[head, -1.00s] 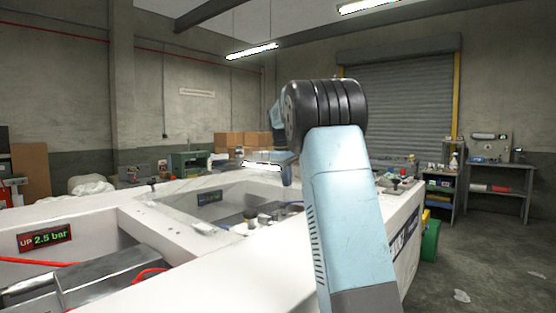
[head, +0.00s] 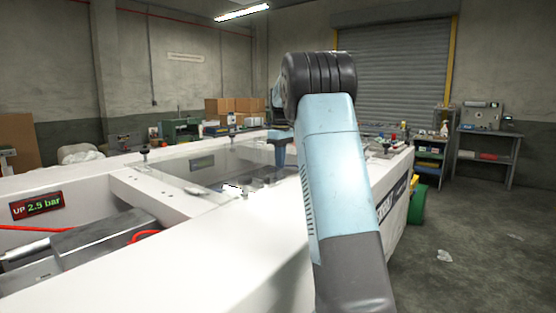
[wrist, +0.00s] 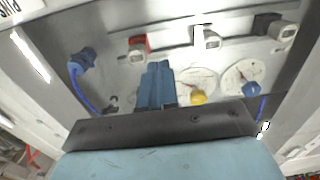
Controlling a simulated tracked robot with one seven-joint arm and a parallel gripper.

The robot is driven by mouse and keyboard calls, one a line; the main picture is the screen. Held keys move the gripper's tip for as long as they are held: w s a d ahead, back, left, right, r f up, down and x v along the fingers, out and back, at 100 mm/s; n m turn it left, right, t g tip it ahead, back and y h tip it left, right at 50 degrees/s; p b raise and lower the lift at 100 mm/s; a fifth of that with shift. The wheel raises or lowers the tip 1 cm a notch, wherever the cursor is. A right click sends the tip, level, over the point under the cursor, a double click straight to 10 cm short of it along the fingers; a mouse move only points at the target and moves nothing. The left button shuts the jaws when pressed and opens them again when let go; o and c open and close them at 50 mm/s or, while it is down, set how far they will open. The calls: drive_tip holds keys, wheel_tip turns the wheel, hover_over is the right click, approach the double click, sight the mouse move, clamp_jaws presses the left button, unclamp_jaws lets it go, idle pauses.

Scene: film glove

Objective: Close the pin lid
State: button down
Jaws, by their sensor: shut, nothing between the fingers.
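A clear, greyish pane, which looks like the pin lid (head: 235,158), lies over the recess in the white bench. Whether it is fully seated I cannot tell. My gripper (head: 280,160) points down over the pane's right part, partly behind my arm. In the wrist view its blue fingers (wrist: 157,85) are shut together and empty. Whether they touch the pane is unclear. Beyond them show a blue connector (wrist: 82,60), a yellow knob (wrist: 198,97) and two round dials. A partly cut-off label (wrist: 8,8) is at the top left.
Dark knobs (head: 145,153) stand on the bench. Shelves (head: 432,160) stand at the right; the floor there is mostly open.

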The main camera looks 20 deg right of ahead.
drive_tip(key=shift+s+f, duration=0.15)
drive_tip(key=shift+f, duration=0.55)
wheel_tip(320, 180, up, 15)
drive_tip(key=shift+d, duration=0.15)
